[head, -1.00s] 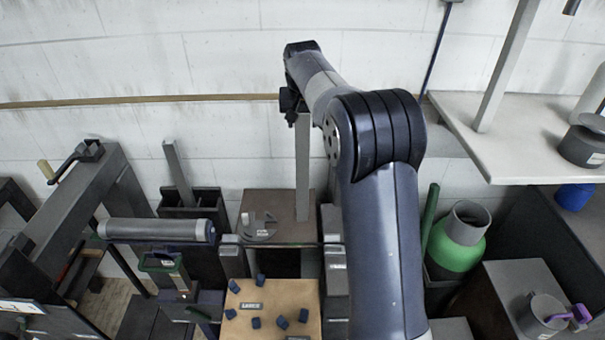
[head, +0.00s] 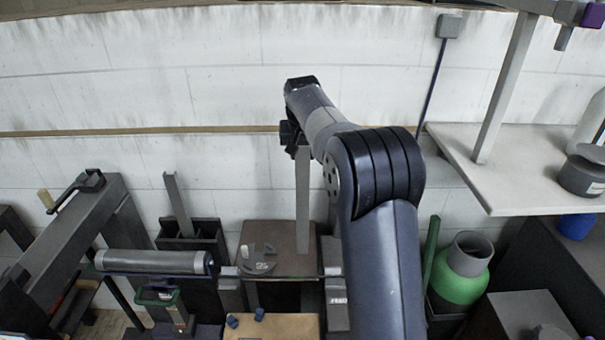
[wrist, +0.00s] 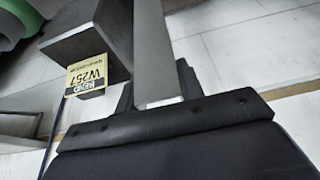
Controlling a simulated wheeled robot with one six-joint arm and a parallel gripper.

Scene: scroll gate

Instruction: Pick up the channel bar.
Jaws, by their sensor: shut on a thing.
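The channel bar (head: 302,205) is a long, straight grey bar hanging nearly upright below my gripper (head: 291,136) in the head view. Its lower end shows over the brown block top (head: 283,236); I cannot tell whether it touches. In the wrist view the bar (wrist: 152,55) runs between the dark fingers of my gripper (wrist: 158,92), which is shut on it. My arm hides what lies just right of the bar. The hollow side of the bar is not clear in either view.
A second grey bar (head: 177,205) leans in a dark open box (head: 206,237). A grey roller (head: 150,262) and a crank stand (head: 90,212) are at left. A green bottle (head: 460,268) and pale shelf (head: 470,178) are at right. The wrist view shows a yellow label (wrist: 88,76).

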